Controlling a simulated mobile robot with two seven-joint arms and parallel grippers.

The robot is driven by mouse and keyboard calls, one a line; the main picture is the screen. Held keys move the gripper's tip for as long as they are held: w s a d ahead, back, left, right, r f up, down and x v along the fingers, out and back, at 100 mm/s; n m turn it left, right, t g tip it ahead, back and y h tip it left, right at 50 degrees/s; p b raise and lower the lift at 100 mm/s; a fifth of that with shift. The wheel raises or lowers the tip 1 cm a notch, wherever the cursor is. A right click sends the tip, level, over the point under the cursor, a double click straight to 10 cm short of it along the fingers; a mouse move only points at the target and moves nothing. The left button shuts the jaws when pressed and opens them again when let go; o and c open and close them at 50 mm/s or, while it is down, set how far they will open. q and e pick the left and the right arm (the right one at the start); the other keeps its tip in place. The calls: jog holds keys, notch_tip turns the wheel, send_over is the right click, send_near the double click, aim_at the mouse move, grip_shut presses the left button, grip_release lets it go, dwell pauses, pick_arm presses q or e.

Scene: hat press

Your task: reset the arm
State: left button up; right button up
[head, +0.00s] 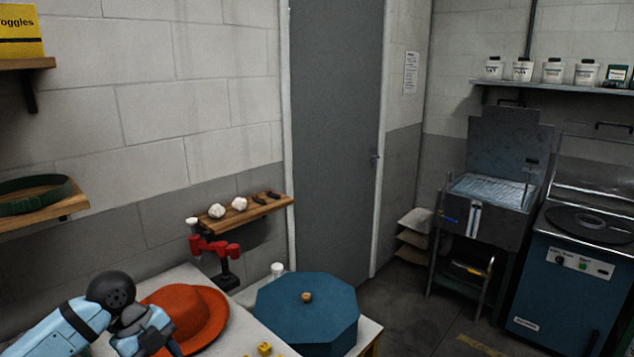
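My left arm comes in from the lower left in the head view. Its gripper (170,343) is low in the picture, in front of the orange hat's near left side. The fingertips are small and partly cut off, so I cannot tell whether they are open or shut, or whether they touch the hat. The orange hat (200,310) lies brim down on the white table (240,345). My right gripper is not in view.
A blue octagonal box (308,315) with a wooden knob stands right of the hat. A red clamp (215,248) is behind the hat. Small yellow pieces (264,349) lie at the front. Wall shelves (245,207) are on the left; machines (570,265) stand at right.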

pick_arm(q)
jog(key=s+d+f+n+t+h+b, duration=0.2)
jog(key=s+d+f+t+h, duration=0.15)
jog(key=d+h, duration=0.4)
jog(key=s+d+f+n+t+h+b, duration=0.1)
jog(key=s+d+f+t+h+b, duration=0.2)
jog(key=d+h, duration=0.5)
jog(key=s+a+f+n+t+y+b, duration=0.2)
jog(key=a+f+n+t+y, duration=0.3)
jog(key=f+n+t+y, duration=0.8)
jog(key=s+f+n+g+y+b, duration=0.2)
jog(key=s+f+n+g+y, duration=0.2)
jog(key=s+f+n+g, duration=0.55)
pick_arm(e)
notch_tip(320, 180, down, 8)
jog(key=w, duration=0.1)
pick_arm(q)
jog(key=s+a+r+m+t+p, duration=0.1)
jog(key=s+r+m+p, duration=0.2)
jog(key=r+p, duration=0.6)
jog(key=m+p, duration=0.1)
jog(key=p, duration=0.4)
jog(key=shift+s+a+r, duration=0.15)
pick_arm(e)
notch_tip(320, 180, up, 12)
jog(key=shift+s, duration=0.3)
